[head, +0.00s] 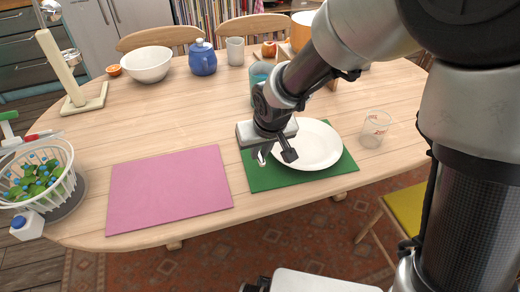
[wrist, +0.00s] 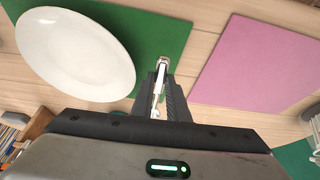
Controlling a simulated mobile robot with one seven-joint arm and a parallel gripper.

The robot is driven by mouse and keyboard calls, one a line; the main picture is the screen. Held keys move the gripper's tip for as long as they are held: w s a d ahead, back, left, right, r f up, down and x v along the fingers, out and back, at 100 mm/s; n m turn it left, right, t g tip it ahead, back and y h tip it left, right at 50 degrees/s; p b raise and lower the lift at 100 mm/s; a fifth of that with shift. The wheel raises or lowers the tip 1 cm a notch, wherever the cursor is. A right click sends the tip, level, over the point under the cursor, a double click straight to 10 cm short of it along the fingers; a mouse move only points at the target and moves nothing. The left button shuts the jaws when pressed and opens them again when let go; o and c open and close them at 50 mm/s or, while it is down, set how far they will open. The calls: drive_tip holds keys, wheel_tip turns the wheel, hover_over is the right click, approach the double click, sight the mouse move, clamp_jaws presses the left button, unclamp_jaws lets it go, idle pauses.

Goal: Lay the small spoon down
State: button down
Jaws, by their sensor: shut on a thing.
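The small spoon (wrist: 158,84) is silver and shows in the wrist view between my fingers, with one end reaching past the fingertips over the green mat. My gripper (wrist: 163,78) is shut on it. In the head view my gripper (head: 276,155) points down over the left part of the green placemat (head: 268,181), left of the white plate (head: 315,146). The plate also shows in the wrist view (wrist: 75,52), beside the fingers. I cannot tell how far the spoon is above the mat.
A pink placemat (head: 168,188) lies bare to the left. A clear glass (head: 375,128) stands right of the plate, and a teal mug (head: 260,74) behind my gripper. A white bowl (head: 148,64) and blue pot (head: 202,58) stand further back. A basket (head: 60,160) is at far left.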

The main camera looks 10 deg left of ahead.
drive_tip(key=shift+f+b, duration=2.25)
drive_tip(key=shift+f, duration=0.5)
drive_tip(key=c, duration=2)
unclamp_jaws()
drive_tip(key=shift+c, duration=0.2)
drive_tip(key=shift+o, duration=0.2)
drive_tip(key=o, duration=0.5)
drive_tip(key=p+v, duration=0.5)
drive_tip(key=v, duration=1.2)
drive_tip(key=shift+r, duration=0.25)
